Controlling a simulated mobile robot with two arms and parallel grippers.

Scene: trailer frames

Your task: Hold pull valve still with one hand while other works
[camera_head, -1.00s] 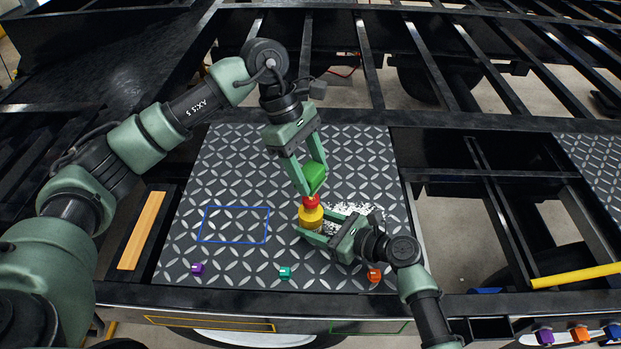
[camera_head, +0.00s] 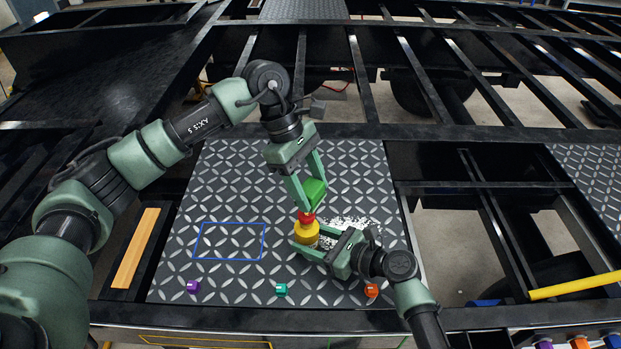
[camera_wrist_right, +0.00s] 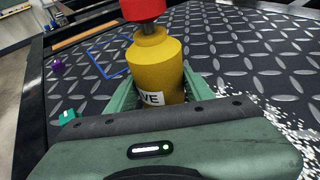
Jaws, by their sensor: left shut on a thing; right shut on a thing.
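The pull valve has a yellow body (camera_head: 307,234) with a red knob (camera_head: 306,217) on top and stands upright on the dark tread plate (camera_head: 215,185). My right gripper (camera_head: 311,245) is shut around the yellow body, low down from the right. In the right wrist view the yellow body (camera_wrist_right: 156,70) sits between its fingers, with part of a white label showing. The red knob (camera_wrist_right: 143,8) is cut off by the top edge there. My left gripper (camera_head: 310,195) is shut on a bright green block (camera_head: 314,192) directly above the red knob. Whether block and knob touch is unclear.
White granules (camera_head: 350,225) are scattered on the plate beside the valve. A blue outlined rectangle (camera_head: 230,258) is at left. Small purple (camera_head: 192,286), teal (camera_head: 281,290) and orange (camera_head: 371,290) pieces line the front. A wooden strip (camera_head: 135,250) lies left; open frame gaps lie right.

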